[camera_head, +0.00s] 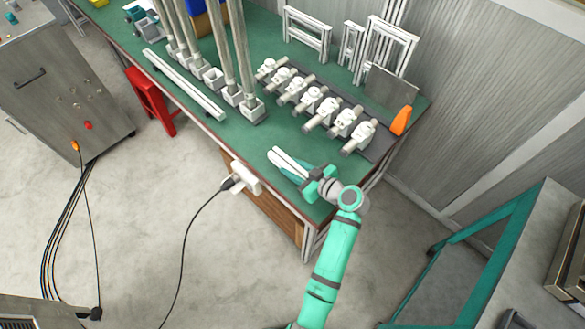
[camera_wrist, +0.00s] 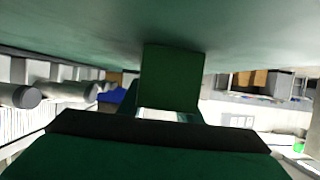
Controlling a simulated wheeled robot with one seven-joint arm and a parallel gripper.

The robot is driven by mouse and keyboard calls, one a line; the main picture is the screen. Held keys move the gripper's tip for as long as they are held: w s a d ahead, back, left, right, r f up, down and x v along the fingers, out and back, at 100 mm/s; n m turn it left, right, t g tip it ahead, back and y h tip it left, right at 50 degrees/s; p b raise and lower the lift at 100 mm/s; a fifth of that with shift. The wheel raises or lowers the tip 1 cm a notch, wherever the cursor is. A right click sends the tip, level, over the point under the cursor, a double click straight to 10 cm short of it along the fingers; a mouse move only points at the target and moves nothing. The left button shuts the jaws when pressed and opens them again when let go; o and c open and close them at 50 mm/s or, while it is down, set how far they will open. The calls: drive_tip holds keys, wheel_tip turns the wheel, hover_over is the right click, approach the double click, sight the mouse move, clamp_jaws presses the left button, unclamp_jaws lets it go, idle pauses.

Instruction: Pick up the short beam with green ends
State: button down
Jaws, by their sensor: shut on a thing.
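The short beam (camera_head: 288,161) is a pale, whitish piece at the front right part of the green table, directly beyond my gripper (camera_head: 306,181). My gripper reaches in low from the lower right, close to the tabletop, and is shut on the beam. The green jaws cover part of the beam, so its green ends are hard to tell from them. In the wrist view, a dark green block (camera_wrist: 171,78) fills the middle in front of the gripper body. I cannot tell whether the beam touches the table.
The green table (camera_head: 225,145) bears a row of white-and-grey fittings (camera_head: 314,101), upright posts (camera_head: 243,50), long white beams (camera_head: 185,84) and an orange object (camera_head: 401,121). White frames (camera_head: 386,47) stand at the back. A white socket box (camera_head: 245,178) with a cable sits on the front edge.

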sight(290, 165)
drive_tip(key=shift+r, duration=0.1)
drive_tip(key=shift+r, duration=0.55)
drive_tip(key=s+r, duration=1.2)
drive_tip(key=s, duration=0.2)
drive_tip(key=w+f+m+t+h, duration=0.1)
drive_tip(key=w+f, duration=0.2)
drive_tip(key=w, duration=0.1)
drive_tip(key=w+f+m+t+h, duration=0.1)
drive_tip(key=w+f+m+h, duration=0.1)
drive_tip(key=w, duration=0.3)
drive_tip(key=w+f+m+t+h, duration=0.1)
drive_tip(key=w+f+m+h, duration=0.1)
drive_tip(key=w+f, duration=0.2)
drive_tip(key=shift+w+a+f, duration=0.2)
drive_tip(key=shift+w+a, duration=0.05)
drive_tip(key=shift+w, duration=0.2)
drive_tip(key=shift+w+a+f+m+h, duration=0.1)
drive_tip(key=shift+w+f+m+h, duration=0.15)
drive_tip(key=shift+w+m+h, duration=0.1)
drive_tip(key=s+r+n+g+y, duration=0.1)
drive_tip(key=s+r+n+y, duration=0.1)
drive_tip(key=s+r, duration=0.3)
drive_tip(key=s+r+n+g+y, duration=0.2)
drive_tip(key=s+r+n+y, duration=0.1)
drive_tip(key=s, duration=0.6)
drive_tip(key=shift+s+d+r+n+y, duration=0.3)
drive_tip(key=shift+s+r+n+y, duration=0.1)
drive_tip(key=shift+r, duration=0.45)
drive_tip(key=shift+w, duration=0.1)
